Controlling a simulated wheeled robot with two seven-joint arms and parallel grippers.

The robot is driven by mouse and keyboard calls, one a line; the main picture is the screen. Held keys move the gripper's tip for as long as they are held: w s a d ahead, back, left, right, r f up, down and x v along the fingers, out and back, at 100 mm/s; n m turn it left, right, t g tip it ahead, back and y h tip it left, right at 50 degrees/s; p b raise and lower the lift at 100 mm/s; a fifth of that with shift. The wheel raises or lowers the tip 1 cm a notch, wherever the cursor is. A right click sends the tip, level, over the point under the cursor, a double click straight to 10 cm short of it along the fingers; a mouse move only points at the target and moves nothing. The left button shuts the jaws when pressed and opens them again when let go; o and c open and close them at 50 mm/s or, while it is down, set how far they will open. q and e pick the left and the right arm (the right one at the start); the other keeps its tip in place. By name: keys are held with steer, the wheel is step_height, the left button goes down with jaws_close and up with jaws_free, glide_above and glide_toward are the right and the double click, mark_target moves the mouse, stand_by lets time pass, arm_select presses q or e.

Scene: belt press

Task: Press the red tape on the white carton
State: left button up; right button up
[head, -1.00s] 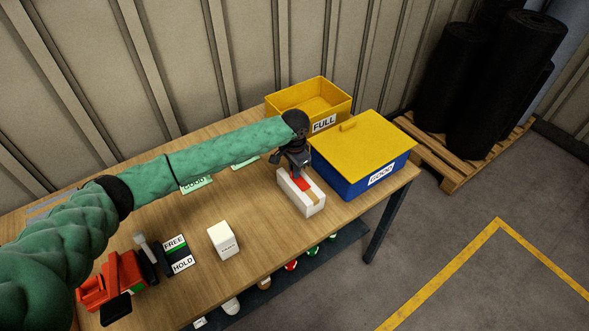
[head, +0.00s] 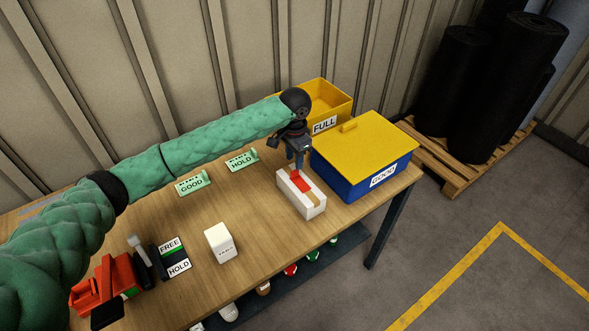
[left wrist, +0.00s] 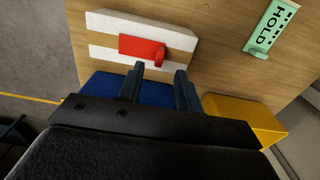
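The white carton (head: 312,205) lies on the wooden table in front of the blue box. A brown strip (head: 310,193) runs along its top, with the red tape (head: 302,182) across one end. In the left wrist view the red tape (left wrist: 140,47) lies mostly flat, and its right end (left wrist: 161,56) appears raised or curled. My left gripper (head: 298,163) is above and just behind the carton, apart from it. In the left wrist view its two fingers (left wrist: 159,72) are spread, with nothing between them. My right gripper is not in view.
A blue box (head: 345,178) with yellow lid, marked GOOD, stands close right of the carton. A yellow FULL bin (head: 337,108) is behind. Green GOOD (head: 193,184) and HOLD (head: 241,161) signs, a small white block (head: 221,244) and a red tool (head: 103,285) stand left.

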arm_select(q)
steer(key=shift+r, duration=0.8)
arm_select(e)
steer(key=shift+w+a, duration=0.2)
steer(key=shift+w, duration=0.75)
arm_select(q)
steer(key=shift+r, duration=0.1)
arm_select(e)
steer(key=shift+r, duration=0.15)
arm_select(q)
step_height(320, 180, up, 7)
steer(key=p, duration=0.4)
steer(key=shift+p, duration=0.4)
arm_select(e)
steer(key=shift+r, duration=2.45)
arm_select(q)
steer(key=shift+w+a+r, duration=1.3)
steer(key=shift+w+r, duration=0.05)
steer(key=shift+w, duration=0.15)
